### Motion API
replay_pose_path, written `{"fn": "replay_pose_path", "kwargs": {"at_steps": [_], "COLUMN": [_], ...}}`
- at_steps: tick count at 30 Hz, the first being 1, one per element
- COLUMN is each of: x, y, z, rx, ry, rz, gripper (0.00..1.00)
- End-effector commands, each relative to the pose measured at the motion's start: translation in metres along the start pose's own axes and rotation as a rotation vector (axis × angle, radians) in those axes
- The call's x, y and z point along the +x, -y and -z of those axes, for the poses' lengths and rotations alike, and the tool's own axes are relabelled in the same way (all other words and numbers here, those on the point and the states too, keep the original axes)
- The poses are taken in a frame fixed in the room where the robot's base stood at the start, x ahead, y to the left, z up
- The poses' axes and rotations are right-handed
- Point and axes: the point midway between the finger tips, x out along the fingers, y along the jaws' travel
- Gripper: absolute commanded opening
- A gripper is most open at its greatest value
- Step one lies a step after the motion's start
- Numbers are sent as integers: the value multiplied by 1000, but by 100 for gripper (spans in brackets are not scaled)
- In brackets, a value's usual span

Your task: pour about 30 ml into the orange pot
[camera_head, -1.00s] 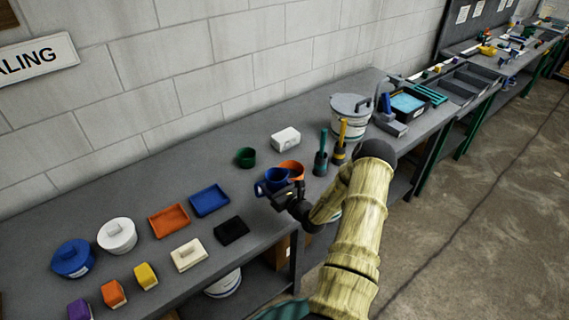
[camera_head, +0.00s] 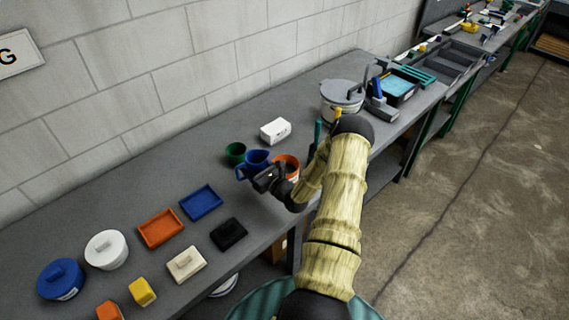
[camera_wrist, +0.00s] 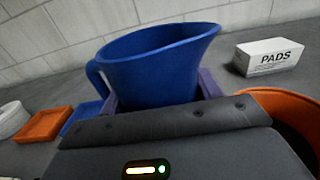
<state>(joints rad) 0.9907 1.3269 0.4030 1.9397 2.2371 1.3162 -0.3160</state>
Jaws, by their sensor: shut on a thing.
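My gripper (camera_head: 268,181) is shut on a blue jug (camera_head: 256,161), with one finger on each side of it in the wrist view (camera_wrist: 160,70). The jug looks upright or nearly so. Its handle is at the left and its flared lip at the right. What is inside the jug is hidden. The orange pot (camera_head: 291,161) is just right of the jug and partly hidden behind my gripper and arm. In the wrist view its rim (camera_wrist: 285,97) shows at the right edge, apart from the jug. I cannot see into the pot.
A green pot (camera_head: 235,152) stands close behind the jug. A white PADS box (camera_head: 275,131) is behind. A lidded bucket (camera_head: 341,101) stands farther right.

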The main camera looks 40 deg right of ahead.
Motion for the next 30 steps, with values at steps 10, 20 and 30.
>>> {"fn": "replay_pose_path", "kwargs": {"at_steps": [10, 20, 30], "x": [-2, -5, -9], "y": [5, 17, 32], "z": [-12, -22, -36], "rx": [87, 283, 495], "ry": [25, 78, 135], "rz": [2, 1, 1], "gripper": [37, 37, 37]}}
